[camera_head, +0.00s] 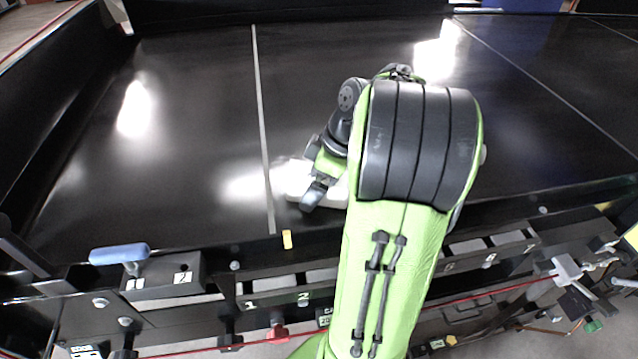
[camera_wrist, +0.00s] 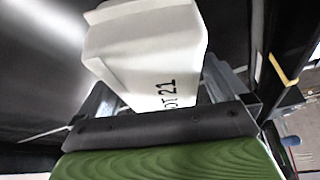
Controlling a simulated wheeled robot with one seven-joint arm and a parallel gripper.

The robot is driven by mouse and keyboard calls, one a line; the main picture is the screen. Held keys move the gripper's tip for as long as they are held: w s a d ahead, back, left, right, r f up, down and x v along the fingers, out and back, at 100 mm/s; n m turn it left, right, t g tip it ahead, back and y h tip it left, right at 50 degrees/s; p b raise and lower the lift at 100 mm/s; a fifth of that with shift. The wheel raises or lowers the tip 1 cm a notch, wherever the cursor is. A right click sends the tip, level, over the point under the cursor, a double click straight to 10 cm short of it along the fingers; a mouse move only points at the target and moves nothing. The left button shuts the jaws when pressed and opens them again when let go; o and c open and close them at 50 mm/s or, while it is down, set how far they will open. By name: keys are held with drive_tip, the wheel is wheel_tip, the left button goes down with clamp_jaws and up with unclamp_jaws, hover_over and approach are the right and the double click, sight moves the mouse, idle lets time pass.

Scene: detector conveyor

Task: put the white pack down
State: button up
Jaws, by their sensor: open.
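The white pack (camera_head: 335,197) is on the black conveyor belt, close to its near edge and just right of the left pale seam. It is partly hidden by my gripper (camera_head: 314,190) and arm. In the wrist view the pack (camera_wrist: 145,45) is a pale, block-like shape with dark print on its side. It lies between the two grey fingers of my gripper (camera_wrist: 160,90), which are open. I cannot tell whether either finger touches it.
The belt (camera_head: 190,110) is bare and glossy to the left and behind. A black frame rail (camera_head: 200,255) with numbered slots runs along the near edge. A blue handle (camera_head: 120,253) stands at the left of it. A dark side wall (camera_head: 60,80) bounds the belt on the left.

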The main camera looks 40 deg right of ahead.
drive_tip(key=shift+f, duration=0.25)
drive_tip(key=shift+c, duration=0.3)
drive_tip(key=shift+r, duration=0.1)
drive_tip(key=c, duration=1.4)
